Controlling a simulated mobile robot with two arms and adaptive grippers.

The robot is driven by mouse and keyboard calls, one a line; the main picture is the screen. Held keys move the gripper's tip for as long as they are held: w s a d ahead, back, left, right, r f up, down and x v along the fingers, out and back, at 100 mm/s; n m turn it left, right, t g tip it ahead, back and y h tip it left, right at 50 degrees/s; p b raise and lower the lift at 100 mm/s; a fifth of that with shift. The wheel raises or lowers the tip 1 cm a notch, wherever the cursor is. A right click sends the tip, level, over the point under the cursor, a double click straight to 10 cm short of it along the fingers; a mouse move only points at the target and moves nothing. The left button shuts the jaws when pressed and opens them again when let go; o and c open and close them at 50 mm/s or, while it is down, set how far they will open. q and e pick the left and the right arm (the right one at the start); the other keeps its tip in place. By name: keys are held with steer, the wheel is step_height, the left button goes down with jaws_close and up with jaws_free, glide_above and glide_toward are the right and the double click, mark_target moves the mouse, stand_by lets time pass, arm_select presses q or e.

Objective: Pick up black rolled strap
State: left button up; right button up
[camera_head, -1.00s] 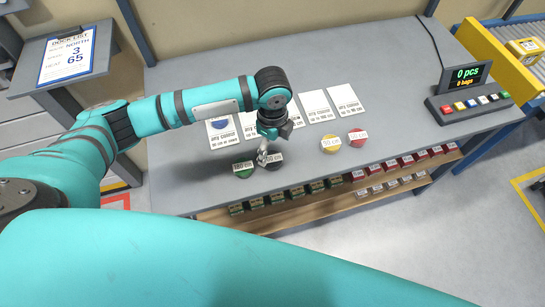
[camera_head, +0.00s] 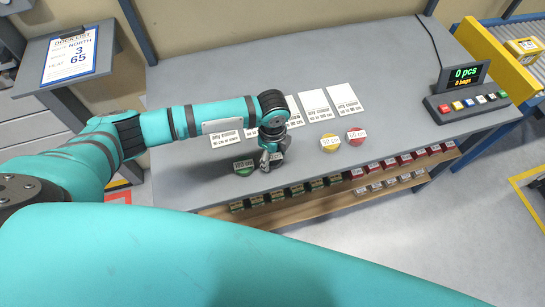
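The black rolled strap (camera_head: 277,157) lies near the front edge of the grey table, mostly hidden by my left gripper. My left gripper (camera_head: 266,164) points down right at it, its fingers over or beside it. I cannot tell whether the fingers touch the strap or how far apart they are. A green rolled strap (camera_head: 243,167) with a length label lies just left of the gripper. A yellow rolled strap (camera_head: 330,143) and a red one (camera_head: 356,136) lie to the right. My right gripper is not in view.
White printed cards (camera_head: 314,106) lie in a row behind the straps, some partly covered by my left arm. A shelf (camera_head: 330,200) with small labelled boxes runs below the front edge. A display with a button panel (camera_head: 466,105) stands at the right. The table between is clear.

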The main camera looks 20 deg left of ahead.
arm_select(q)
steer(key=c, duration=0.7)
steer(key=shift+r, duration=0.15)
steer(key=shift+c, duration=0.2)
